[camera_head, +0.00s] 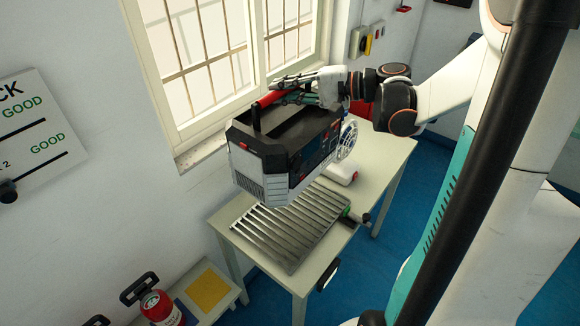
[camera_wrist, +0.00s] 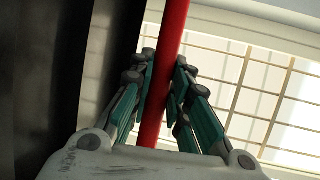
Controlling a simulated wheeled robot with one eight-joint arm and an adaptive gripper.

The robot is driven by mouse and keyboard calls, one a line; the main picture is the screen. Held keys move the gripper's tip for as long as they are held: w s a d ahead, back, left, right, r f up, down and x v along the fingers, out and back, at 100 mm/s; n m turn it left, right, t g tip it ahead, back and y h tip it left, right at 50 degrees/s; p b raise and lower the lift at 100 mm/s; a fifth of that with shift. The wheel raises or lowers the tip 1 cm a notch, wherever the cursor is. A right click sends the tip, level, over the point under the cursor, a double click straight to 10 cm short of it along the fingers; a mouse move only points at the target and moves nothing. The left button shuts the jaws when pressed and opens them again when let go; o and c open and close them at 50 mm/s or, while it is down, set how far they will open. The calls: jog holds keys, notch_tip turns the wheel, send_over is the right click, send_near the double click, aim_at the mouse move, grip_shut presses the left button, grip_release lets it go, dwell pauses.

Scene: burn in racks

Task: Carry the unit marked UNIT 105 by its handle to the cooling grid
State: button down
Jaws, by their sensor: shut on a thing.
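A dark boxy unit (camera_head: 283,150) with a grey louvred front hangs in the air in the head view. My gripper (camera_head: 283,93) is shut on its red handle (camera_head: 268,99). In the wrist view the teal fingers of my gripper (camera_wrist: 163,85) close on the red handle bar (camera_wrist: 172,50) from both sides. Any marking on the unit is too small to read. The cooling grid (camera_head: 292,232), a rack of metal slats, lies on the pale table (camera_head: 386,158). The unit is above the grid's far-left part and hides some of it; whether they touch is unclear.
A white fan (camera_head: 347,139) and a white-and-red object (camera_head: 343,173) are on the table behind the grid. A barred window (camera_head: 235,55) and wall are close on the left. A red extinguisher (camera_head: 160,307) stands at lower left. Blue floor (camera_head: 400,225) is clear at right.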

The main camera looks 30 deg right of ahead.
aim_at(325, 155)
notch_tip(325, 155, down, 20)
jog(key=b, duration=0.6)
jog(key=shift+r, duration=0.1)
dwell(0.4)
jog(key=c, duration=1.5)
grip_release()
jog(key=shift+s, duration=0.1)
jog(key=shift+s+d, duration=0.15)
jog(key=p+v, duration=0.2)
jog(key=v, duration=0.9)
jog(key=shift+s+d, duration=0.15)
jog(key=shift+d, duration=0.05)
